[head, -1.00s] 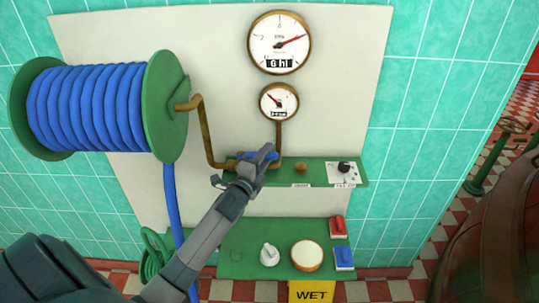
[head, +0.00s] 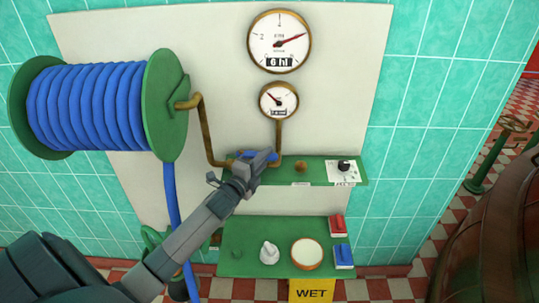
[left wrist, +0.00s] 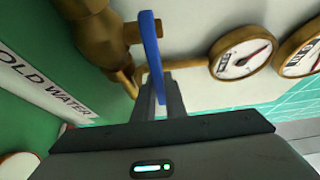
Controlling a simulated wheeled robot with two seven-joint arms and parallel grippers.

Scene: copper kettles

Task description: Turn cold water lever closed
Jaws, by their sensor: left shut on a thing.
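The blue cold water lever (head: 245,154) sits on the brass pipe (head: 208,140) just above the upper green shelf. My left gripper (head: 264,160) is at the lever and covers part of it in the head view. In the left wrist view the lever (left wrist: 151,45) stands as a long blue bar, with the fingers of my left gripper (left wrist: 158,97) shut on its lower part. The brass valve body (left wrist: 98,32) is beside it at the upper left. My right gripper is in neither view.
A green reel (head: 166,105) with blue hose is at the left. Two gauges (head: 279,42) (head: 279,101) hang above the lever. A black knob (head: 344,166) is on the upper shelf. The lower green panel (head: 240,235) carries a white knob, a round dial and red and blue switches.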

